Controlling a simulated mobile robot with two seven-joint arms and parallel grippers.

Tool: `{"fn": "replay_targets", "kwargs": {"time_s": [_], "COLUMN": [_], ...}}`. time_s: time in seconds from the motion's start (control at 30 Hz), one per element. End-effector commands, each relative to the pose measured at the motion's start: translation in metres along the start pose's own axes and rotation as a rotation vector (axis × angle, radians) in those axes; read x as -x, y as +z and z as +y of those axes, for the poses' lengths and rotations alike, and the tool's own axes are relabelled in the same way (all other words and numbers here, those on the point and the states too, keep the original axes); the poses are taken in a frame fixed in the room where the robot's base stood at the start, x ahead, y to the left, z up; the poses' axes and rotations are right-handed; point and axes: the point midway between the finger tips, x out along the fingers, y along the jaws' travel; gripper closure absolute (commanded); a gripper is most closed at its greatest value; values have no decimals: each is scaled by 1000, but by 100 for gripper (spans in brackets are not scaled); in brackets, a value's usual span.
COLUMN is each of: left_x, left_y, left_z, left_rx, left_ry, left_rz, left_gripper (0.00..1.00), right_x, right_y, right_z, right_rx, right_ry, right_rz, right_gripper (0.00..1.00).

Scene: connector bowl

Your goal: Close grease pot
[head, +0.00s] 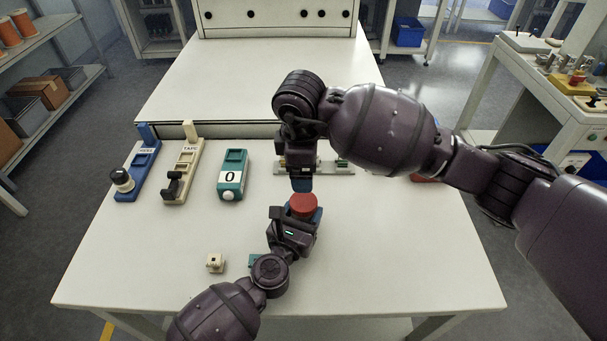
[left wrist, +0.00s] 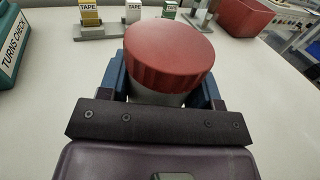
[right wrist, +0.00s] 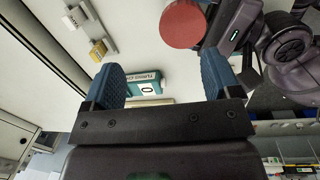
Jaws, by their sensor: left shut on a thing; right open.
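The grease pot (left wrist: 152,98) is a pale grey cylinder with a wide red ribbed lid (left wrist: 168,52) on top. My left gripper (head: 303,214) is shut on the pot body, its blue fingers on either side below the lid. The red lid also shows in the head view (head: 304,204), near the table's middle, and at the top of the right wrist view (right wrist: 183,23). My right gripper (head: 301,184) is open and empty, pointing down just behind the lid and apart from it. I cannot tell whether the lid is tight.
A teal turns counter (head: 232,175) reading 0 stands left of the pot. A cream tape stand (head: 184,172) and a blue stand (head: 138,172) are further left. A red bin (left wrist: 245,14) sits behind right. The front right table is clear.

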Motion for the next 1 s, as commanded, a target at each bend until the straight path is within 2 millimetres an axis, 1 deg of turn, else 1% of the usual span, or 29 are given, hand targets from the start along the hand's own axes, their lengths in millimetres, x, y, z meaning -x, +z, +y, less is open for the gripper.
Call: {"fn": "replay_targets", "kwargs": {"time_s": [0.03,0.1,0.2,0.6,1.0], "left_x": [0,0,0,0,0], "left_y": [0,0,0,0,0], "left_z": [0,0,0,0,0], "left_rx": [0,0,0,0,0], "left_ry": [0,0,0,0,0], "left_rz": [1,1,1,1,1], "left_gripper": [100,100,100,100,100], "right_x": [8,16,21,27,25], "right_y": [2,3,4,7,10], "right_z": [6,10,13,14,10], "right_rx": [16,48,204,816,1416], "right_ry": [27,53,64,42,-4], "right_rz": [-23,-48,-71,-108,-112], "right_gripper": [17,17,17,17,17]}}
